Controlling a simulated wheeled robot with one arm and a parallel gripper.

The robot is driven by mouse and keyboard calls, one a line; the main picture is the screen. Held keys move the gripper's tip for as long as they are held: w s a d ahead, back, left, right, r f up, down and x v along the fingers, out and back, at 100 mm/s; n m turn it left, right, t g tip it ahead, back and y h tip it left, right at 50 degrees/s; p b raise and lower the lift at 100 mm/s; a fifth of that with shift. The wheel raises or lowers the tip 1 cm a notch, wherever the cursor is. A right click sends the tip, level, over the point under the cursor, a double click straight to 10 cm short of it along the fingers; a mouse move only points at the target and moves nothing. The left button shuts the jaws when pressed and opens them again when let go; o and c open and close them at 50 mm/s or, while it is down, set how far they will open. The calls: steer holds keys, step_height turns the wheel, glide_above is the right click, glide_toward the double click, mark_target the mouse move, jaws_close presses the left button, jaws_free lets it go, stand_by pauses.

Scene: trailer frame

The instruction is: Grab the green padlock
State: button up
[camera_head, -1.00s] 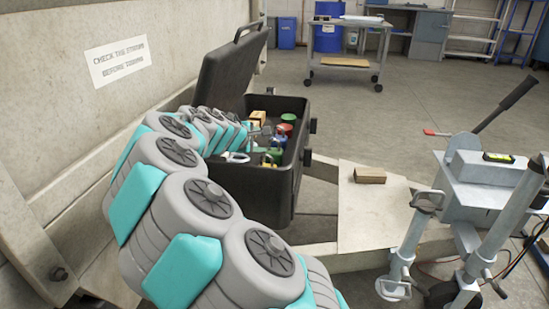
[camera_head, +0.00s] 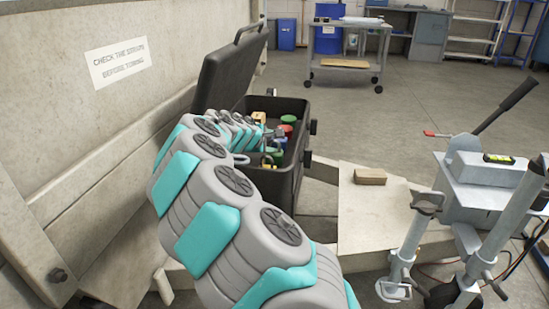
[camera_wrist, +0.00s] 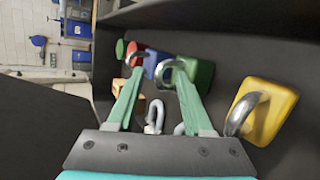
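The green padlock (camera_wrist: 199,76) lies in the black case, its silver shackle (camera_wrist: 170,68) toward the left in the wrist view. My gripper (camera_wrist: 159,74) is open, with its two green fingers apart. The right fingertip overlaps the shackle in the picture; I cannot tell whether they touch. Nothing is clearly held between the fingers. A blue padlock (camera_wrist: 153,65) lies just left of the green one, close to the fingertips. A yellow padlock (camera_wrist: 268,108) lies to the right. In the head view my arm hides part of the case's contents.
The open black case (camera_head: 288,185) has walls around the padlocks and a raised lid (camera_head: 228,75). A red item (camera_wrist: 133,50) and a silver shackle (camera_wrist: 154,115) are nearby. A wooden block (camera_head: 370,176) rests on the trailer frame (camera_head: 375,215). A pale panel (camera_head: 100,130) stands left.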

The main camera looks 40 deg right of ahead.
jaws_close()
stand_by(1.2)
